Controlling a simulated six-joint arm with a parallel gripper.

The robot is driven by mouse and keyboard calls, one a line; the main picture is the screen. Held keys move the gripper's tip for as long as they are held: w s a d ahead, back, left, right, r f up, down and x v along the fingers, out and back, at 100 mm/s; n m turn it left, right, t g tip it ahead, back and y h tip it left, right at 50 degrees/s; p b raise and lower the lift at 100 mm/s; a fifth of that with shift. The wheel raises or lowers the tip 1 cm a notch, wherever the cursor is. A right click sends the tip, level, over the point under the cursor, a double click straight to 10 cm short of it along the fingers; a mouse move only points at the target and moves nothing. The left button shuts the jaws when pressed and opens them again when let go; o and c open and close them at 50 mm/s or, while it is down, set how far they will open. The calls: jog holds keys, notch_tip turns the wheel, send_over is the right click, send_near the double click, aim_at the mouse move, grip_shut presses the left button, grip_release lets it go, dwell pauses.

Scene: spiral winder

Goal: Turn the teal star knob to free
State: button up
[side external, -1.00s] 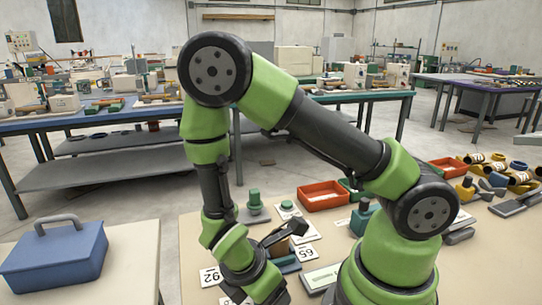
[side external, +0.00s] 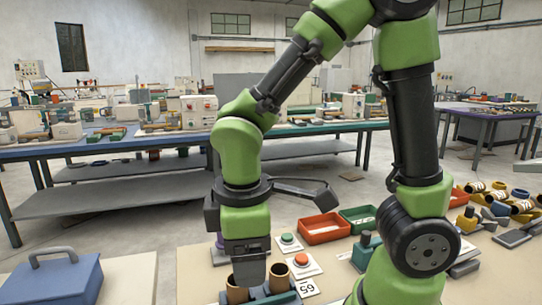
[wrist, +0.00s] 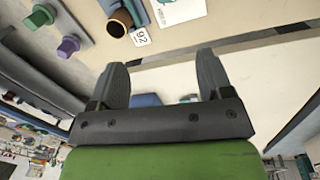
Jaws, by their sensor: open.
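A teal-green knob (wrist: 43,15) stands on a grey base at the upper left of the wrist view, beside a purple knob (wrist: 68,47). I take the green one for the teal star knob; its star shape and any pointer or markings are too small to read. In the side view the arm hides it. My gripper (wrist: 162,72) is open and empty, its fingers apart with pale table surface between them. The green knob is left of the fingers and clear of them. In the side view my gripper (side external: 246,272) points down at the near bench.
In the side view, brown tubes (side external: 278,272), a round button (side external: 287,239), a red tray (side external: 325,228) and a green tray (side external: 359,217) are near my gripper. A blue toolbox (side external: 52,278) stands left.

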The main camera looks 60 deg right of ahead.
jog(key=s+d+r+m+t+y, duration=0.1)
jog(key=r+m+t, duration=0.2)
jog(key=r, duration=0.3)
jog(key=d+r+m+t+y, duration=0.1)
jog(key=d+r+m+t, duration=0.1)
jog(key=r+m, duration=0.2)
jog(key=shift+s+d+r+m+t+y, duration=0.3)
jog(key=shift+s+r+m+t, duration=0.1)
jog(key=shift+r, duration=0.9)
